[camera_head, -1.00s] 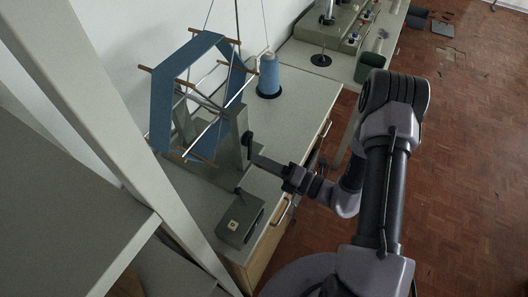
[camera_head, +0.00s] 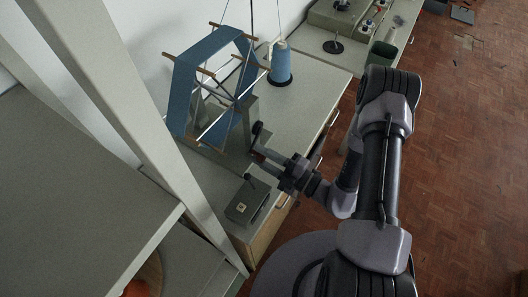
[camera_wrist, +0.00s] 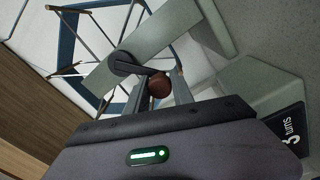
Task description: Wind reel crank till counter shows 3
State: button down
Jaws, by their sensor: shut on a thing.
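The reel (camera_head: 217,90), with blue band wound over its spoked frame, stands on the bench. It shows partly in the wrist view (camera_wrist: 68,40). Its dark crank arm (camera_wrist: 140,67) runs from the hub to a brown round knob (camera_wrist: 160,85). My gripper (camera_head: 258,155) is at the crank on the reel's right side. In the wrist view, its fingers (camera_wrist: 161,90) are shut on the knob, one on each side.
A small grey box (camera_head: 248,203) with a pale square stands near the bench's front. A blue thread cone (camera_head: 281,66) stands behind the reel. A dark green bin (camera_head: 381,56) is at the back right. A grey post (camera_head: 125,110) crosses the left. Parquet floor is open at right.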

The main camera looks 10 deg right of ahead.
jog(key=shift+s+a+r+m, duration=0.15)
jog(key=shift+s+m, duration=0.05)
jog(key=shift+m, duration=0.1)
jog(key=c, duration=1.1)
grip_release()
jog(key=shift+a, duration=0.1)
jog(key=shift+d, duration=0.2)
jog(key=r+p+v, duration=0.1)
jog(key=v, duration=1.6)
jog(key=shift+f, duration=0.45)
jog(key=shift+d, duration=0.15)
